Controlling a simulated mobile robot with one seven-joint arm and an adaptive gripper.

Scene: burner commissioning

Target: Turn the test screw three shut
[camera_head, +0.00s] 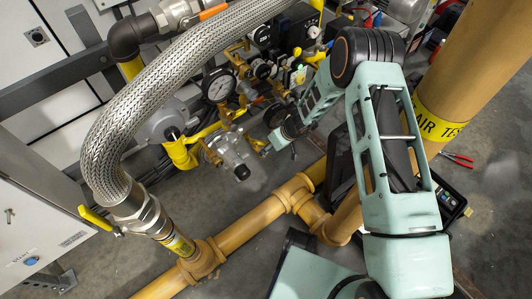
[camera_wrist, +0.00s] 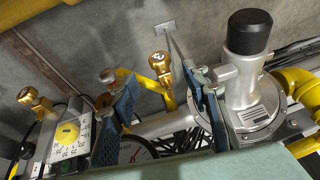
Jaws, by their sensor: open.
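In the wrist view my gripper (camera_wrist: 158,75) is open, with its two blue fingers apart. A brass screw-like fitting (camera_wrist: 161,66) shows between the fingertips, beyond them, and I see no contact. A second brass fitting (camera_wrist: 108,75) is partly behind the left finger. A third brass fitting (camera_wrist: 30,95) stands at the far left. No number shows, so I cannot tell which is test screw three, or whether any is open or shut. In the head view my gripper (camera_head: 277,143) is beside the valve assembly, its fingers too small to make out.
A pressure gauge (camera_head: 218,87) and a silver regulator (camera_head: 236,157) are close by. In the wrist view, a black-capped grey housing (camera_wrist: 248,75) stands right of the fingers and a yellow dial (camera_wrist: 67,132) lies left. A braided hose (camera_head: 150,85) arches over. Yellow pipes (camera_head: 245,235) cross in front.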

